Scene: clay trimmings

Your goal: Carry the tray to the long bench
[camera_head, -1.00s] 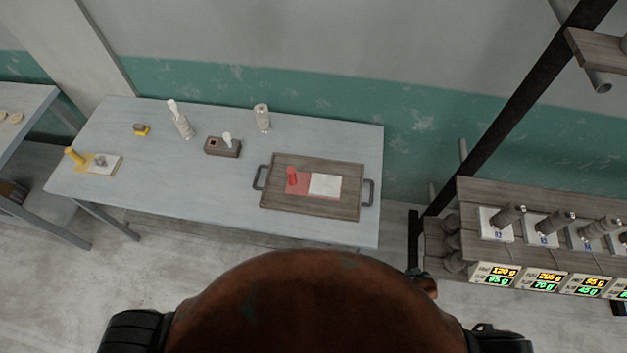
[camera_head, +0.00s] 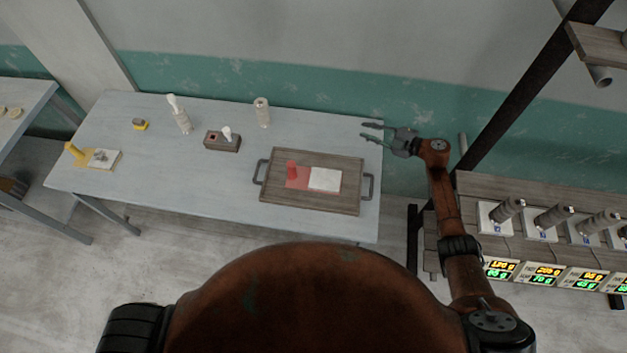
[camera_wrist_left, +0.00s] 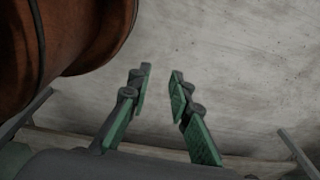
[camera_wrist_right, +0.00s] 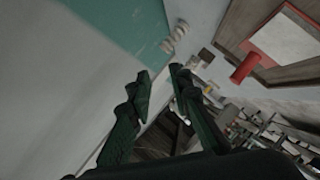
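The wooden tray (camera_head: 325,160) lies flat on the pale blue table (camera_head: 230,198), near its right end, with a dark handle at each short side. On it are a red cylinder (camera_head: 292,170), a red patch and a white square (camera_head: 325,180). My right gripper (camera_head: 366,131) is open and empty beyond the tray's back right corner, apart from it. In the right wrist view part of the tray (camera_wrist_right: 288,72) shows at upper right, outside the open fingers. My left gripper (camera_wrist_left: 161,72) is open and empty over bare floor; it is hidden in the head view.
On the table stand a dark box (camera_head: 222,143), two pale bottles (camera_head: 262,113), a yellow-based block (camera_head: 140,125) and a small board (camera_head: 103,159) beside a yellow item. Another table (camera_head: 22,105) is at far left. A rack (camera_head: 470,255) with several lit displays stands at right.

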